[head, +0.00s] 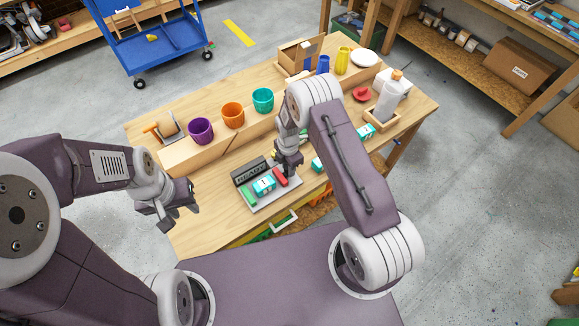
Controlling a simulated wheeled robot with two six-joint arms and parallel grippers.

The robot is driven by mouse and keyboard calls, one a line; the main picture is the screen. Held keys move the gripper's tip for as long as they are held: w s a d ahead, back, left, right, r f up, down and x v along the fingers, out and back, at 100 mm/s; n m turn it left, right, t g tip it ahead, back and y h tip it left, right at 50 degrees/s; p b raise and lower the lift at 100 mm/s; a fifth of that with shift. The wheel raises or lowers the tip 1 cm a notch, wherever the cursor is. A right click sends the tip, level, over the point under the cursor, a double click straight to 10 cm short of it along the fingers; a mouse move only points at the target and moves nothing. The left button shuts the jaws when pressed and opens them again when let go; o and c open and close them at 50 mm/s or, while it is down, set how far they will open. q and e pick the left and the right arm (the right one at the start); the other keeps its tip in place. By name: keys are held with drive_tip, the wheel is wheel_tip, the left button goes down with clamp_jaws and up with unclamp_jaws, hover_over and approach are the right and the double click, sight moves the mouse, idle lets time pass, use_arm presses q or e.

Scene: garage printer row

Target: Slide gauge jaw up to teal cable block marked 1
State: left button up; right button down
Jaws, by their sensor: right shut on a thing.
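The gauge (262,203) is a grey plate on the wooden bench with a dark sign reading "READY" (250,172) along its back. A teal cable block (264,186) with a white label sits on the plate, between a green block (248,196) on its left and the red gauge jaw (280,177) on its right. A small gap seems to show between jaw and teal block. My right gripper (285,167) points down at the red jaw and is shut on it, hiding its top part.
More teal blocks (365,131) lie to the right, one partly behind my right arm. A white bottle (388,98) stands at the right. Bare bench lies left of the gauge.

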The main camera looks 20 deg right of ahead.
sight(280, 175)
drive_tip(key=shift+s+a, duration=0.35)
drive_tip(key=shift+a, duration=0.5)
drive_tip(key=shift+s+a, duration=0.3)
drive_tip(key=shift+a, duration=0.5)
drive_tip(key=c, duration=0.7)
unclamp_jaws()
drive_tip(key=shift+c, duration=0.2)
drive_tip(key=shift+r+p, duration=2.25)
drive_tip(key=shift+r, duration=0.8)
